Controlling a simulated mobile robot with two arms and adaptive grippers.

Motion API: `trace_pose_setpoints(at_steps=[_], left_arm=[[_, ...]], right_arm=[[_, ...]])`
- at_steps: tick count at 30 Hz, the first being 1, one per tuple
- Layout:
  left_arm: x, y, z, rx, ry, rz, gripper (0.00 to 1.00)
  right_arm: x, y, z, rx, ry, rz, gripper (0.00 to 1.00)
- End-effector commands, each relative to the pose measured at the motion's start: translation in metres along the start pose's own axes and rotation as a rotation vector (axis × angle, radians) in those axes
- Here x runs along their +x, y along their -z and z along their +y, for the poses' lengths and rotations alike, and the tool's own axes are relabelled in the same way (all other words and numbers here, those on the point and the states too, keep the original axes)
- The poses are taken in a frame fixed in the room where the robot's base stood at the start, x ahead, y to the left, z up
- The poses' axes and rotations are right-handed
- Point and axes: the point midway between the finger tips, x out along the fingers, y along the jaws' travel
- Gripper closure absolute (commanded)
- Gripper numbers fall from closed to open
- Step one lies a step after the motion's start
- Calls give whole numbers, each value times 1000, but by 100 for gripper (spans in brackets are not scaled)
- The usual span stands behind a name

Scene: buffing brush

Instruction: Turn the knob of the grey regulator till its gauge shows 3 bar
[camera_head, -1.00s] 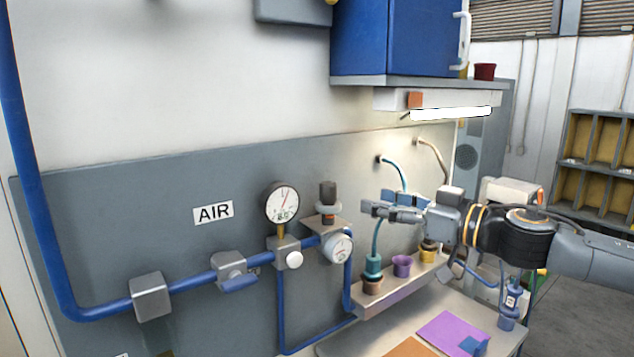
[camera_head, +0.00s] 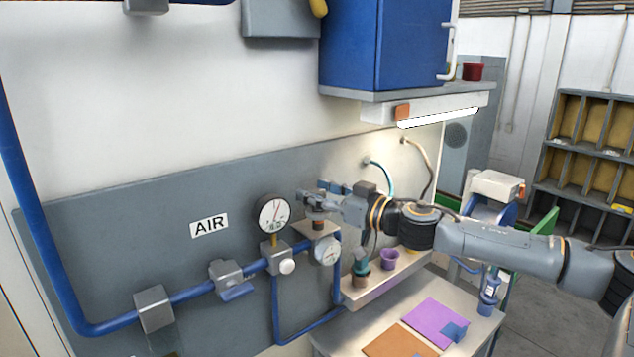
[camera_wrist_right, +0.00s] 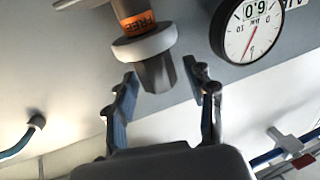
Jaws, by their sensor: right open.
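The grey regulator (camera_head: 316,232) sits on the blue air pipe. Its upright knob shows in the right wrist view as a dark faceted grip (camera_wrist_right: 156,74) with a pale collar and an orange band reading FREE. A small white gauge (camera_head: 326,251) is on the regulator's front; its reading is too small to tell. A larger black-rimmed gauge (camera_head: 271,215) stands to the left; it also shows, upside down, in the wrist view (camera_wrist_right: 252,28). My right gripper (camera_head: 312,196) is open, fingertips on either side of the knob's end, with gaps visible. My left gripper is not in view.
A valve with a blue handle (camera_head: 236,291) is left on the pipe. A small shelf (camera_head: 385,281) with several cups is just below my right arm. A blue cabinet (camera_head: 385,45) and lit lamp (camera_head: 444,110) hang above.

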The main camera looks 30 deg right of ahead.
Motion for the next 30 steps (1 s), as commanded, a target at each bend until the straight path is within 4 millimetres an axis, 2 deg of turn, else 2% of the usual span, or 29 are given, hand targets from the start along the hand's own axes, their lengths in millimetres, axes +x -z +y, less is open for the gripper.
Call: trace_pose_setpoints(at_steps=[10,15,18,30], left_arm=[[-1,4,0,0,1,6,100],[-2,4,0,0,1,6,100],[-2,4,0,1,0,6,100],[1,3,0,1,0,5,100]], right_arm=[[4,-1,0,0,0,0,48],[3,-1,0,0,0,-1,83],[3,0,0,0,0,-1,100],[3,-2,-1,3,-66,-2,100]])
